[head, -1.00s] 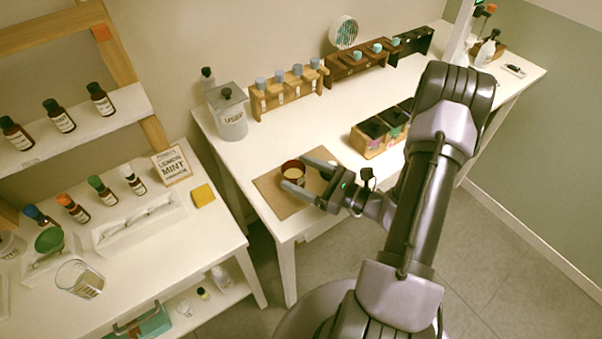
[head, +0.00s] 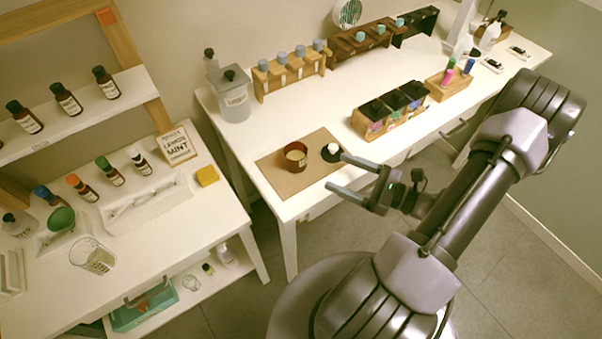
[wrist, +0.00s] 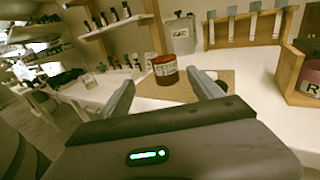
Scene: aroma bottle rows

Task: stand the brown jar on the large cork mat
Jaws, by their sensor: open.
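The brown jar (head: 296,156) stands upright on the large cork mat (head: 282,183) at the left end of the white table. My gripper (head: 335,171) is open and empty, to the right of the jar and apart from it. In the wrist view the jar (wrist: 165,70) shows its label, ahead of and between the two open fingers (wrist: 165,92). The cork mat (wrist: 150,90) shows under the jar there. A small black round thing with a white top (head: 331,151) sits at the mat's right edge, close to a fingertip.
A wooden box with black-lidded compartments (head: 372,128) stands right of the mat. A grey canister (head: 234,100) and a wooden rack of vials (head: 290,78) stand behind. The table's front edge is below the gripper. A shelf table with bottles stands at left.

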